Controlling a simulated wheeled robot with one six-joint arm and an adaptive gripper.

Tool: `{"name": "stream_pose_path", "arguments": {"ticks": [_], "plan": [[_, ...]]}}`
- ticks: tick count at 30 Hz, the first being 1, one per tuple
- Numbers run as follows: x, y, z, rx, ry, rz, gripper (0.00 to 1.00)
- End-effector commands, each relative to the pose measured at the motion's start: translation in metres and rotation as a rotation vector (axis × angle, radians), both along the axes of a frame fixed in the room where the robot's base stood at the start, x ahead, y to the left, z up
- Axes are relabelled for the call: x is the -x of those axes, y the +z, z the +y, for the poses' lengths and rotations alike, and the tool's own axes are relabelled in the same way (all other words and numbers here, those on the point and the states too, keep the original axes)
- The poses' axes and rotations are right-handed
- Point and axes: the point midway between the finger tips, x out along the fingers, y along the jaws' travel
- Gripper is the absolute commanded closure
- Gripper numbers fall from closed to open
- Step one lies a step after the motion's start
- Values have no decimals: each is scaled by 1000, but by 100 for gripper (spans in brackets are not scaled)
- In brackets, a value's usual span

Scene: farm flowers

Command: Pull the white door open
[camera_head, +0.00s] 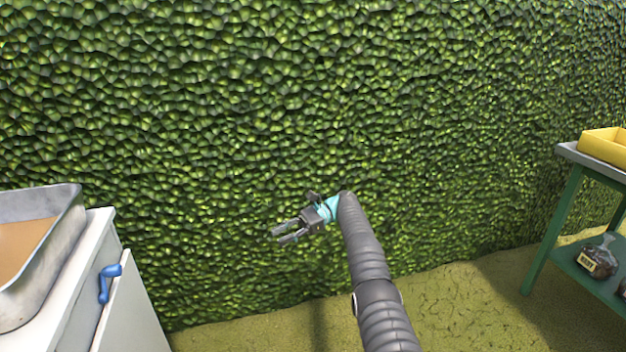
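The white door (133,318) is the front of a white cabinet at the lower left of the head view. A blue handle (109,283) sticks out near its upper edge. The door's lower part is cut off by the picture's edge, and I cannot tell for sure whether it stands slightly ajar. My gripper (279,234) is in the middle of the view, to the right of the handle and well apart from it. Its two grey fingers point left and are spread, with nothing between them.
A grey metal tray (62,232) with brown contents sits on the cabinet. At the right stands a green table (553,231) with a yellow box (604,146) on top and a labelled jar (599,258) on its lower shelf. A leafy hedge (300,110) closes off the back. Floor between is clear.

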Motion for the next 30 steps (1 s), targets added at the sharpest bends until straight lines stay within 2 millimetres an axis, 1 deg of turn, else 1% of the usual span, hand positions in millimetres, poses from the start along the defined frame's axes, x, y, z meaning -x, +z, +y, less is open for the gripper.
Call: {"name": "stream_pose_path", "arguments": {"ticks": [2, 5, 6, 9, 12, 15, 18, 21, 26, 30], "plan": [[-8, -9, 5, -7, -26, -75, 63], [-17, -44, 7, 17, -61, -139, 63], [-19, -58, 7, 31, -70, -155, 63], [-21, -95, 4, 74, -86, -189, 63], [-22, -118, 0, 124, -89, -242, 63], [-21, -132, -8, 179, -79, -306, 63], [-17, -136, -21, 239, -55, -388, 63], [-9, -131, -38, 301, -18, -480, 63], [8, -110, -67, 381, 56, -616, 63], [29, -86, -94, 439, 127, -724, 63]]}}
